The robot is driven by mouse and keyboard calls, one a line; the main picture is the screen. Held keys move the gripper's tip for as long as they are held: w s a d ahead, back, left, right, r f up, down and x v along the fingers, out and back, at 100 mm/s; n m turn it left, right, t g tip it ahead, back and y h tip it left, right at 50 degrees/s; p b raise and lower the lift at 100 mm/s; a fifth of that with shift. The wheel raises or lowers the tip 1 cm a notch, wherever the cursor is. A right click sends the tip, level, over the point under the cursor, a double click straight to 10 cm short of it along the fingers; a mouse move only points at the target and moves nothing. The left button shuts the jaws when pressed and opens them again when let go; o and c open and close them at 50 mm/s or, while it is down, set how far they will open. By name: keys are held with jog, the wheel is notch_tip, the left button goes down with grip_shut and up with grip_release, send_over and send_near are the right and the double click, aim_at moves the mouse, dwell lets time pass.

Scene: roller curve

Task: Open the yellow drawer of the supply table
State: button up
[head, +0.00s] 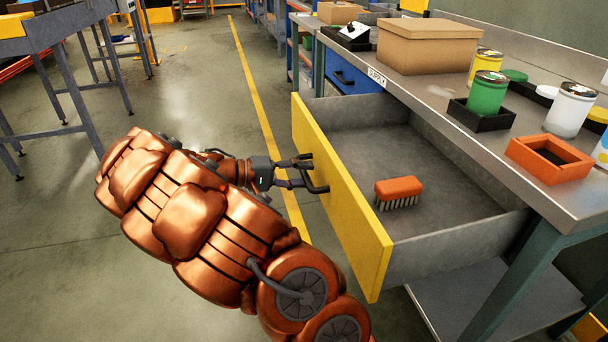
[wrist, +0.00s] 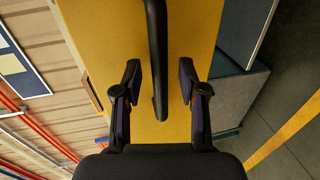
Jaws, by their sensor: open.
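The yellow drawer (head: 340,205) of the supply table (head: 440,100) stands pulled well out, with its grey inside showing. An orange brush (head: 398,190) with pale bristles lies on the drawer floor. My gripper (head: 306,174) is at the outer side of the yellow front, by the dark handle. In the wrist view my gripper (wrist: 158,82) is open, with one finger on each side of the black handle (wrist: 157,40) and visible gaps between.
On the table top are a cardboard box (head: 440,46), a green can (head: 487,92), a white can (head: 570,108) and an orange square tray (head: 548,158). A blue drawer unit (head: 355,78) stands behind. A grey workbench (head: 60,45) is at the left. The floor between is clear.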

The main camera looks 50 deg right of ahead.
jog(key=v, duration=1.1)
dwell(0.3)
jog(key=s+a+r+n+t+y+p, duration=0.1)
jog(key=s+a+r+y+p, duration=0.15)
jog(key=s+r+p, duration=0.4)
jog(key=s+a+r+t+y+p, duration=0.1)
jog(key=s+a+r+y+p, duration=0.1)
jog(key=s+r+y+p, duration=0.35)
jog(key=s+a+r+n+t+y+p, duration=0.2)
jog(key=s+a+r+p, duration=0.1)
jog(key=s+a+p, duration=0.4)
jog(key=s+a+r+n+t+y+p, duration=0.2)
jog(key=s+a+r+n+y+p, duration=0.1)
jog(key=s+a+p, duration=0.4)
jog(key=a+r, duration=0.1)
jog(key=a, duration=0.2)
jog(key=shift+s+r+n+t, duration=0.3)
jog(key=shift+r, duration=0.05)
jog(key=shift+d, duration=0.15)
